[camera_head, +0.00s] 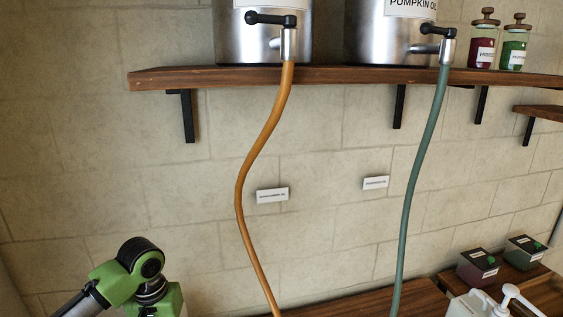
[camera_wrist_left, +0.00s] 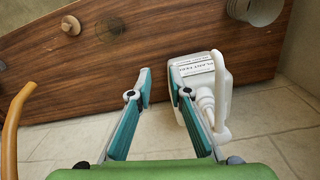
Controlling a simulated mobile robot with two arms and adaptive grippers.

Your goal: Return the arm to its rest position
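My left arm's green and black joint (camera_head: 140,270) shows at the lower left of the head view. Its gripper is outside that view. In the left wrist view my left gripper (camera_wrist_left: 159,72) has its two teal fingers apart, with nothing between them. A white pump bottle (camera_head: 470,305) also shows at the bottom right of the head view. My right gripper is not in view.
An orange hose (camera_head: 241,180) and a green hose (camera_head: 415,170) hang from taps on two metal containers above a wooden shelf (camera_head: 200,78). Two dark boxes (camera_head: 478,267) (camera_head: 524,249) sit at the lower right. The orange hose also shows in the wrist view (camera_wrist_left: 11,130).

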